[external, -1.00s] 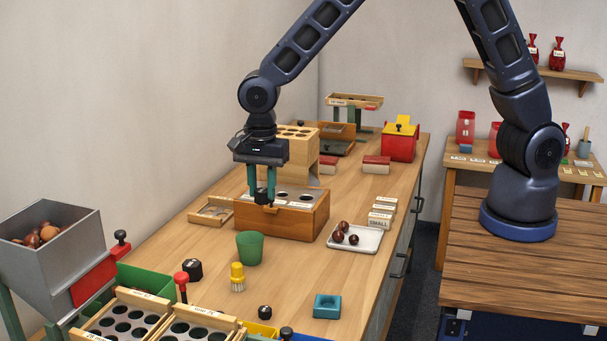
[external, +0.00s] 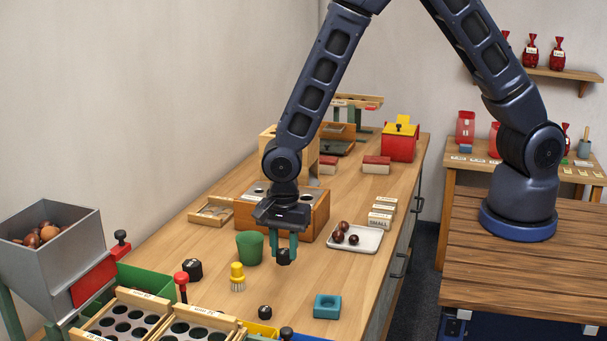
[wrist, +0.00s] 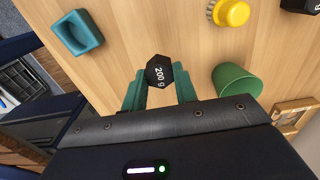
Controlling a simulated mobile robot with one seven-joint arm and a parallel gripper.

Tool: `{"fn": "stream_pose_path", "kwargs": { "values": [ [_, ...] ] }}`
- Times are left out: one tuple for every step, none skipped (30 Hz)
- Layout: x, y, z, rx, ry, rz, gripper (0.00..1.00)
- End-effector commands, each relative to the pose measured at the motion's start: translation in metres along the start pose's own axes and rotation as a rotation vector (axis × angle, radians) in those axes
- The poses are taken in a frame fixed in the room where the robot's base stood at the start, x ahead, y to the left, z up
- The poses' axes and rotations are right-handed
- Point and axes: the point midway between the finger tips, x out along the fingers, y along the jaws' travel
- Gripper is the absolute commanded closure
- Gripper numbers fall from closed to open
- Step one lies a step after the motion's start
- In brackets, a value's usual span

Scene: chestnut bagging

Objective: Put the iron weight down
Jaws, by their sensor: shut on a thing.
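The iron weight (wrist: 159,72) is a small black hexagonal piece marked 200 g. My gripper (external: 283,252) is shut on it, with one green finger on each side. The weight also shows in the external view (external: 284,257), low over the bench in front of the wooden box with round holes. I cannot tell for sure whether its underside touches the bench. In the wrist view my gripper (wrist: 159,88) holds it between the fingertips, its marked top facing the camera.
A green cup (external: 250,247) and a yellow brush (external: 237,277) stand to the left. A teal block (external: 327,306) lies nearer the front. Other black weights (external: 193,270) stand on the bench. A white tray (external: 366,240) with chestnuts is to the right. Bare wood lies between them.

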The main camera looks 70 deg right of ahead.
Motion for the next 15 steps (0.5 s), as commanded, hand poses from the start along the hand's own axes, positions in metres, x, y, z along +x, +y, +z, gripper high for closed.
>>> {"fn": "stream_pose_path", "kwargs": {
  "values": [
    [0.009, 0.000, -0.001, 0.001, 0.000, 0.002, 0.99],
    [0.013, 0.000, -0.001, 0.001, 0.000, 0.002, 0.99],
    [0.018, 0.000, -0.001, 0.001, 0.000, 0.002, 0.99],
    [0.021, 0.000, 0.000, 0.001, 0.000, 0.001, 0.99],
    [0.023, 0.000, 0.000, 0.001, 0.000, 0.000, 0.99],
    [0.025, 0.000, 0.000, 0.001, 0.000, 0.000, 0.99],
    [0.027, 0.000, 0.000, 0.001, 0.000, -0.001, 0.99],
    [0.028, -0.001, 0.000, 0.000, 0.000, -0.001, 0.99],
    [0.029, 0.000, 0.000, 0.000, 0.000, -0.001, 0.99],
    [0.030, 0.000, 0.000, 0.000, 0.000, 0.000, 0.99],
    [0.032, 0.000, 0.000, 0.000, 0.000, 0.000, 0.99],
    [0.035, 0.000, 0.000, 0.000, 0.000, 0.001, 0.99],
    [0.038, 0.000, 0.000, 0.000, 0.000, 0.001, 0.99],
    [0.042, 0.000, 0.000, 0.000, 0.000, 0.001, 0.99],
    [0.047, 0.000, 0.000, -0.001, 0.000, 0.001, 0.99]
  ]
}}
